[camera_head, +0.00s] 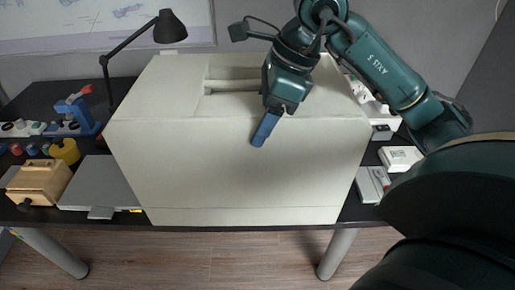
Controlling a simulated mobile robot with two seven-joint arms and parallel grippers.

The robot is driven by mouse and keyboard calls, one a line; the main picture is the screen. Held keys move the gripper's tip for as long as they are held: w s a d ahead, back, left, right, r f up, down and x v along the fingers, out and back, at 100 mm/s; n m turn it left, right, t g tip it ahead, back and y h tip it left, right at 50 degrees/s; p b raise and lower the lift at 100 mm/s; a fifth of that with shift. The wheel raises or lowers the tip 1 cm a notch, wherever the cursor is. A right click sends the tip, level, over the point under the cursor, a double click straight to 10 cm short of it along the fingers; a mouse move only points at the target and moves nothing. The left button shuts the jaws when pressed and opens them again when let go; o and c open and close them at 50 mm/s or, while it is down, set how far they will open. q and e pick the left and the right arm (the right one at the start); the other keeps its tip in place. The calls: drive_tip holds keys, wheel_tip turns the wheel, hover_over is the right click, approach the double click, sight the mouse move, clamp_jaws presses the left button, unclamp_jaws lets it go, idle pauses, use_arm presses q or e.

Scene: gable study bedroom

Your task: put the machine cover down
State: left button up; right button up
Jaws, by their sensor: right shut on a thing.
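The machine cover (180,165) is a large cream box-shaped cover in the middle of the table, with a recessed slot in its top. My right gripper (265,132) reaches in from the right above the cover, at the front edge of its top. It is shut on the cover; the exact contact is hard to see behind the blue finger. What is under the cover is hidden. My left gripper is not in view.
The dark table (255,229) is crowded. A black lamp (169,27) stands behind left. A grey laptop-like slab (100,185), wooden box (42,180) and yellow item (66,151) are at left. White boxes (400,158) are at right.

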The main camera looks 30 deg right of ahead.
drive_tip(key=shift+f, duration=2.45)
drive_tip(key=shift+f+b, duration=0.2)
drive_tip(key=shift+b, duration=0.1)
drive_tip(key=o, duration=1.1)
drive_tip(key=v, duration=1.2)
drive_tip(key=shift+r, duration=0.15)
drive_tip(key=shift+c, duration=0.4)
